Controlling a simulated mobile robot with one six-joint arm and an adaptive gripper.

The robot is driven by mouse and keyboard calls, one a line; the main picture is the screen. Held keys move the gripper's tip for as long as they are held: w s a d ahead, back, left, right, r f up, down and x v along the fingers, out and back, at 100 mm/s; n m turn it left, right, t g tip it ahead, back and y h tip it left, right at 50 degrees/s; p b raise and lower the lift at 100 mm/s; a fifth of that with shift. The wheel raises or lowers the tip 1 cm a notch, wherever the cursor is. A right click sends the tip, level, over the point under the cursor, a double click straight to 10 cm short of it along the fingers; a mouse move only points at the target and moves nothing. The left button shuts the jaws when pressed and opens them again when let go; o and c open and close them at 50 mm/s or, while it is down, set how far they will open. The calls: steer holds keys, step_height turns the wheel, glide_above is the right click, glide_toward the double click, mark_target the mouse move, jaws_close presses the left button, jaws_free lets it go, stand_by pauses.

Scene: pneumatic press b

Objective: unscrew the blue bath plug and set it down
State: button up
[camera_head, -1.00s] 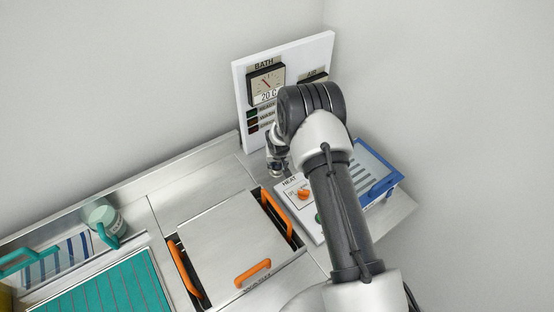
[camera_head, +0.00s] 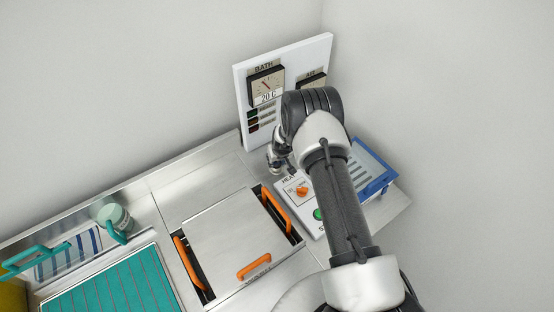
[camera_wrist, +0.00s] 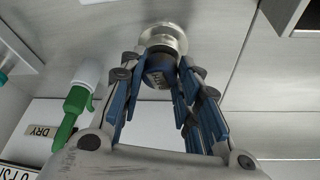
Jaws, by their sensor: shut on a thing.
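The blue bath plug (camera_wrist: 158,72) shows in the wrist view as a dark blue knob at the mouth of a round metal fitting (camera_wrist: 163,38). My gripper (camera_wrist: 160,82) is shut on the plug, with its blue-padded fingers on either side of it. How far the plug sits in the fitting cannot be told. In the head view my gripper (camera_head: 281,160) is low beside the press panel, partly hidden by my arm. The plug cannot be made out there.
A white BATH gauge panel (camera_head: 284,92) stands behind. A steel lid with orange handles (camera_head: 277,209) lies in front, and a blue-rimmed tray (camera_head: 379,184) at the right. In the wrist view a white and green object (camera_wrist: 79,100) stands left of my fingers.

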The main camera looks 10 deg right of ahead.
steer(key=shift+f, duration=0.1)
steer(key=b, duration=0.3)
steer(key=shift+f+n, duration=0.2)
steer(key=shift+n, duration=0.1)
steer(key=shift+b, duration=0.65)
steer(key=n+b, duration=0.1)
steer(key=b, duration=0.2)
steer(key=shift+r+y+b, duration=0.25)
steer(key=shift+y+b, duration=0.05)
steer(key=shift+b, duration=0.1)
steer(key=shift+b, duration=0.3)
steer(key=b, duration=0.2)
steer(key=shift+f+n+b, duration=0.3)
steer(key=shift+n+b, duration=0.1)
steer(key=shift+d+b, duration=0.1)
steer(key=shift+b, duration=0.5)
